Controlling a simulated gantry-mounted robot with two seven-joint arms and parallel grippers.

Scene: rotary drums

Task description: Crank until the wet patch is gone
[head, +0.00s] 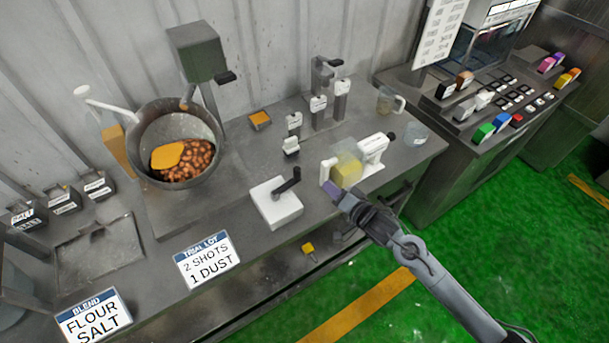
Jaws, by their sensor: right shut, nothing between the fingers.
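A grey open drum (147,128) is tilted on the bench at the left. Brown nut-like pieces (195,163) lie in its lower part, with a flat orange patch (167,156) over their left side. I cannot tell whether this is the wet patch. A white box (266,208) with a black crank handle (288,182) stands at the bench's front edge. My right gripper (333,191) is shut and empty, to the right of the crank and apart from it, by a white device with a yellow block (346,172). My left gripper is not in view.
Signs reading "TRIAL LOT 2 SHOTS 1 DUST" (207,260) and "BLEND FLOUR SALT" (94,318) stand along the front. Several white-topped dispensers (318,104) stand behind the crank. A clear jug (388,101) and a clear cup (415,135) are at the right end.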

